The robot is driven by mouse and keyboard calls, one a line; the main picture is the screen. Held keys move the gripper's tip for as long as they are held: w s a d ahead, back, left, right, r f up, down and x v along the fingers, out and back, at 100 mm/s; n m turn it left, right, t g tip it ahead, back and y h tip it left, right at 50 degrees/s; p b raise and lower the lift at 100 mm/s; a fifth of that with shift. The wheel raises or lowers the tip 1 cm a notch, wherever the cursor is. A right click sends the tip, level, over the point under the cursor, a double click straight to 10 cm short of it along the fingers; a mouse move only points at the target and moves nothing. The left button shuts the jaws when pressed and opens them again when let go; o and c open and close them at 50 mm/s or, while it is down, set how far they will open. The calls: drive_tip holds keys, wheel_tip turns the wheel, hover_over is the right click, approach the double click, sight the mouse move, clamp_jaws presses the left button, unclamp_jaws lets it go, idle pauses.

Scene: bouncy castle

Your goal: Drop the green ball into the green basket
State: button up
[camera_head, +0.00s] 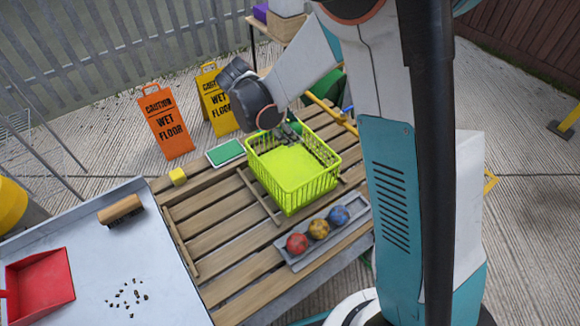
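The green basket (262,168), bright yellow-green with slatted sides, stands upright on a wooden slatted table. My gripper (290,135) is at the basket's back rim, pointing down, small and partly hidden by my arm. Whether its fingers are open or shut cannot be made out. A small patch of dark green shows just behind my gripper; I cannot tell whether it is the green ball. No green ball is clearly visible. The visible part of the basket's floor looks empty.
A grey tray (296,262) in front of the basket holds red (297,243), yellow (318,229) and blue (338,215) balls. A white table (95,285) holds a brush (121,210) and red dustpan (40,284).

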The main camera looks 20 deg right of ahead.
drive_tip(key=o, duration=1)
drive_tip(key=shift+c, duration=0.2)
drive_tip(key=v, duration=1.2)
drive_tip(key=shift+f, duration=0.1)
